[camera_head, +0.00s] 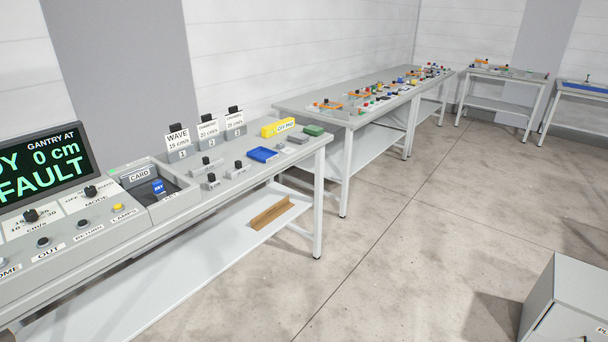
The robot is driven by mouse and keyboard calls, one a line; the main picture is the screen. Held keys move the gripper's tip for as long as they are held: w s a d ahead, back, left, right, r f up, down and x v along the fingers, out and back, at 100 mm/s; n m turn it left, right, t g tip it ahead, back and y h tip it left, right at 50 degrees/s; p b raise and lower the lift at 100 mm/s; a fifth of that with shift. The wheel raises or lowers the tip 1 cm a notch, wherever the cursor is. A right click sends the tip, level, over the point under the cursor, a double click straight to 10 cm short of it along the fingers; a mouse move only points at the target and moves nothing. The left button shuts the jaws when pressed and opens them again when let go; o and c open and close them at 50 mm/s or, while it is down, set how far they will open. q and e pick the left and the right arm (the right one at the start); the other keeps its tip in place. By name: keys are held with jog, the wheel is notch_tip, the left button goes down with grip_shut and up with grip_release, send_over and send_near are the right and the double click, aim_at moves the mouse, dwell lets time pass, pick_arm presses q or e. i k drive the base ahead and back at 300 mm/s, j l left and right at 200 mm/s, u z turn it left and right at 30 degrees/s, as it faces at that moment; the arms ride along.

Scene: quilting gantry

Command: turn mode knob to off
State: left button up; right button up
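The mode knob (90,191) is a small black knob on the sloped control panel at the left, above a label reading MODE. A white plate (74,201) around it carries position words, partly legible, with OFF at its left. The direction of its pointer is too small to tell. Neither gripper is in view.
In front of the knobs runs a row of buttons, with a yellow one (118,208) by LAMPS. A tray (172,208) with a blue key item lies right of the panel. More tables (345,118) stand along the wall. A grey cabinet (570,300) stands front right. Floor between is clear.

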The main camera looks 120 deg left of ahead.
aim_at(91, 191)
jog(key=u, duration=5.4)
jog(key=i+j, duration=0.25)
jog(key=j, duration=0.15)
jog(key=i+j, duration=0.25)
jog(key=j, duration=0.15)
jog(key=i+j+z, duration=0.1)
jog(key=z, duration=0.25)
jog(key=j+z, duration=0.15)
jog(key=z, duration=0.15)
jog(key=i+j+z, duration=0.1)
jog(key=z, duration=0.25)
jog(key=k+j, duration=0.05)
jog(key=j, duration=0.05)
